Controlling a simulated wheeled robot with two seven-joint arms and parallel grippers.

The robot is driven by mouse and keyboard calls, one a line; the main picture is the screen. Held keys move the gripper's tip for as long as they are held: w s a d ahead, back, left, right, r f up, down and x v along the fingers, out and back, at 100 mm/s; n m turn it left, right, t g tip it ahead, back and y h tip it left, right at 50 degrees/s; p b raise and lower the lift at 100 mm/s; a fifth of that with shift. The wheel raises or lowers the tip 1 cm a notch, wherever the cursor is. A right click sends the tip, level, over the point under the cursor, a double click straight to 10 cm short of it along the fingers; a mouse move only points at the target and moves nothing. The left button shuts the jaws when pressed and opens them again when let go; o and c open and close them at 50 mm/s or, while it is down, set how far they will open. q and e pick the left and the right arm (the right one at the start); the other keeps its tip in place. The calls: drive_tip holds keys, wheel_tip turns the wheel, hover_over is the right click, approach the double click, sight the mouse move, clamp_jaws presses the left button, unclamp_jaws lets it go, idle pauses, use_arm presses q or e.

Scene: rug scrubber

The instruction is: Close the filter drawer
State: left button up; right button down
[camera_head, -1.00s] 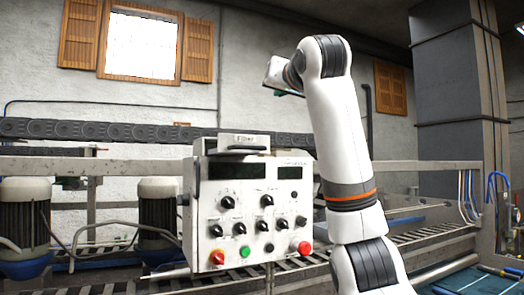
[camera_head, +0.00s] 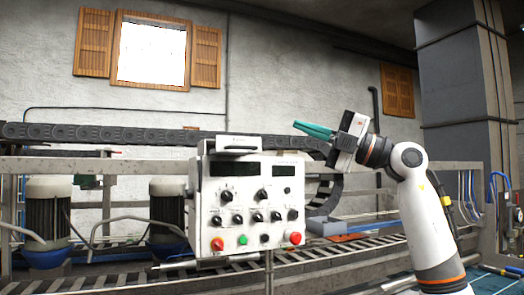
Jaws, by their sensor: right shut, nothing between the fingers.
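The filter drawer (camera_head: 233,144) is a pale, labelled front with a dark handle bar, at the top of the white control box (camera_head: 205,205). How far it stands out from the box is hard to tell from this angle. My right gripper (camera_head: 297,125) has green fingers, shut and empty, pointing left. In the picture it is above and to the right of the drawer, apart from it. My left gripper is not in view.
The box front carries black knobs, a green button (camera_head: 243,240) and red buttons (camera_head: 295,238). Behind it run a grey metal frame and a dark cable chain (camera_head: 100,133). Motors (camera_head: 48,220) stand at left. The air above the box is clear.

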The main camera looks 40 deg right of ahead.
wheel_tip(320, 180, down, 5)
drive_tip(key=d+m+g+h, duration=0.1)
drive_tip(key=h, duration=0.2)
drive_tip(key=p, duration=0.5)
approach(239, 147)
drive_tip(key=a, duration=0.4)
drive_tip(key=w, duration=0.1)
drive_tip(key=w+p, duration=0.1)
drive_tip(key=w+r+p, duration=0.1)
drive_tip(key=shift+w+d, duration=0.3)
drive_tip(key=shift+w, duration=0.05)
drive_tip(key=shift+w+d, duration=0.25)
drive_tip(key=shift+w, duration=0.25)
drive_tip(key=shift+s+a, duration=0.1)
